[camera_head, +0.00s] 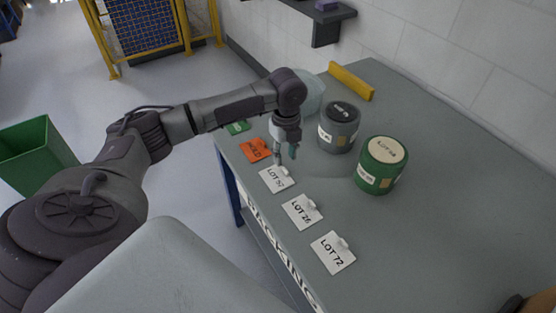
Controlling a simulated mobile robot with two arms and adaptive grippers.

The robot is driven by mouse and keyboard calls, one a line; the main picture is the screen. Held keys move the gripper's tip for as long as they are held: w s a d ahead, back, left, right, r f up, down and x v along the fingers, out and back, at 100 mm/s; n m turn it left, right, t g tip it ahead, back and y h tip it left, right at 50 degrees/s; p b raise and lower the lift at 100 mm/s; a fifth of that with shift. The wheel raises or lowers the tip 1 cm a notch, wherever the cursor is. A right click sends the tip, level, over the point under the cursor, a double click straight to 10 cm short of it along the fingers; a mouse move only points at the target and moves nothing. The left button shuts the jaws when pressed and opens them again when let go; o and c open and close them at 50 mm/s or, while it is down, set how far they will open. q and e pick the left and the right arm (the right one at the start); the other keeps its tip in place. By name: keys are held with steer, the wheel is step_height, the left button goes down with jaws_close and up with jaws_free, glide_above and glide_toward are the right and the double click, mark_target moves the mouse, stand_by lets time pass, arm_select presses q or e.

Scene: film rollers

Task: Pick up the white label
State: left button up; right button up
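Three white labels with small raised tabs lie in a row along the table's left edge. The nearest to my gripper is a white label (275,180) reading LOT and a number I cannot read surely. The others are the LOT 26 label (301,213) and the LOT 72 label (332,253). My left gripper (285,159) points down just above the far end of the first white label, near its tab. Its fingers look apart, with nothing seen between them. Whether a finger touches the label is unclear. My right gripper cannot be made out.
An orange HOLD card (255,151) and a green card (237,128) lie beyond the labels. A grey drum (338,132) and a green drum (379,171) stand to the right. A yellow bar (351,82) lies behind. The table (430,240) is clear at the right front.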

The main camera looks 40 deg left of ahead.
mark_target(286, 169)
arm_select(q)
steer(key=shift+f, duration=0.65)
step_height(286, 169, down, 4)
steer(key=shift+w+d+f+p, duration=0.1)
steer(key=shift+p, duration=0.3)
steer(key=shift+c, duration=0.3)
jaws_close()
arm_select(e)
steer(key=shift+w+a+r, duration=0.3)
steer(key=shift+w+r, duration=0.15)
steer(key=shift+w, duration=0.2)
